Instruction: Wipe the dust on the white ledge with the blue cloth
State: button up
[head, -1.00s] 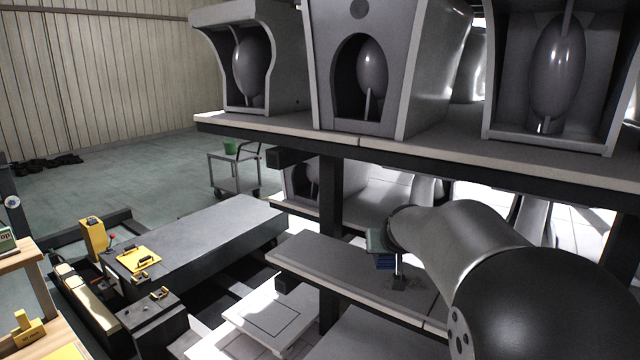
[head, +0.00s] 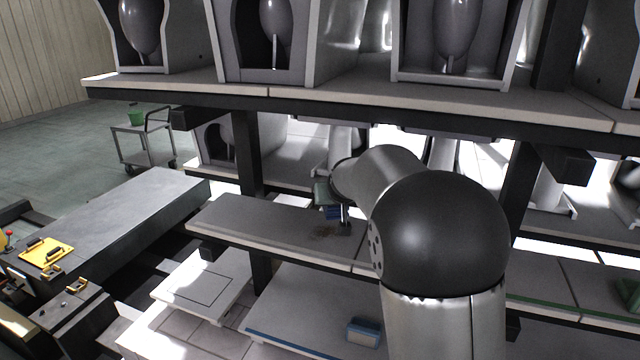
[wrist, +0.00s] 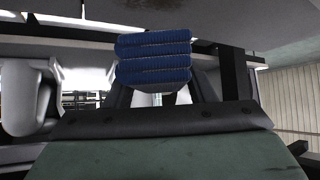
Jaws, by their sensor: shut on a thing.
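The blue cloth (wrist: 153,57), folded in ribbed layers, is held between the dark fingers of my gripper (wrist: 160,88) in the wrist view. My gripper is over the middle-level ledge (head: 250,222), which has a grey top and a pale front edge. A brownish dust patch (head: 322,232) lies on it, close to the cloth. I cannot tell whether the cloth touches the ledge. My arm hides part of the ledge to the right.
A heavy upper shelf (head: 270,92) with large grey ware hangs above the arm. Dark posts (head: 246,155) stand beside the ledge. A lower blue-edged ledge (head: 300,310) carries a blue and grey block (head: 364,332). Green-edged ledges (head: 555,285) lie to the right.

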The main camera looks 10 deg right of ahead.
jog(key=shift+x, duration=1.2)
jog(key=shift+d, duration=0.1)
jog(key=shift+f+b, duration=0.1)
jog(key=shift+b, duration=0.35)
notch_tip(320, 180, down, 5)
jog(key=b, duration=0.4)
jog(key=shift+b, duration=0.35)
jog(key=shift+b, duration=0.4)
jog(key=shift+s+a, duration=0.65)
jog(key=shift+s, duration=0.7)
jog(key=shift+s+a, duration=0.65)
jog(key=shift+s, duration=0.75)
jog(key=shift+s+a, duration=0.65)
jog(key=shift+s, duration=0.8)
